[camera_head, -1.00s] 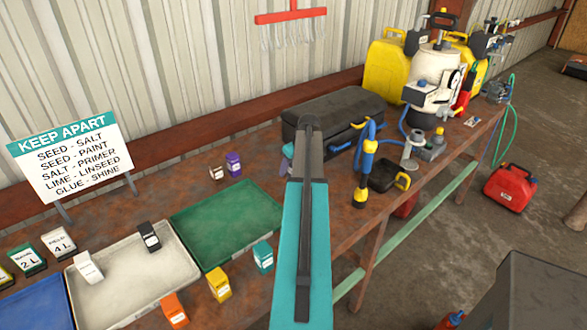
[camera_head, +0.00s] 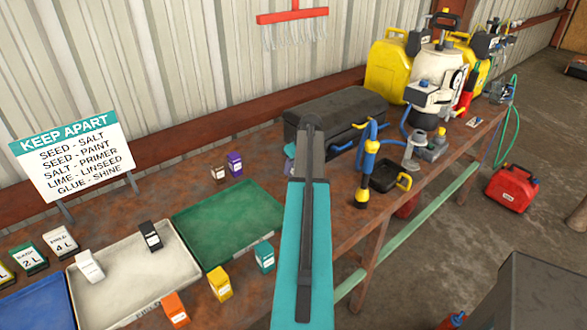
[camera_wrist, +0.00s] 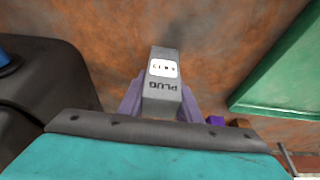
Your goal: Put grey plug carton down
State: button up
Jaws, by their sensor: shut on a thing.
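The grey plug carton (camera_wrist: 162,92), with a white label and the word PLUG, is between the purple fingers of my gripper (camera_wrist: 160,108) in the wrist view. My gripper is shut on it. Rusty bench top shows beyond the carton; I cannot tell whether its far end touches the bench. In the head view my teal arm hides the carton, and only a bit of purple gripper (camera_head: 289,151) shows beside the black case.
The black case (camera_wrist: 45,90) is close on the left; the green tray (camera_wrist: 285,75) is on the right. Purple (camera_head: 235,163) and brown (camera_head: 218,174) cartons stand behind the green tray. A white tray (camera_head: 185,262) and a KEEP APART sign (camera_head: 72,155) are farther left.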

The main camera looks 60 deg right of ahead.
jog(key=shift+r, duration=0.2)
jog(key=shift+r+b, duration=0.85)
jog(key=shift+r, duration=0.55)
jog(key=s+a+b, duration=0.1)
jog(key=s+a, duration=0.2)
jog(key=a, duration=0.1)
jog(key=s+a+r+b, duration=0.1)
jog(key=s+a, duration=0.2)
jog(key=a, duration=0.1)
jog(key=s+a+b, duration=0.2)
jog(key=s+a, duration=0.1)
jog(key=a, duration=0.2)
jog(key=shift+s+r, duration=0.15)
jog(key=shift+r, duration=0.25)
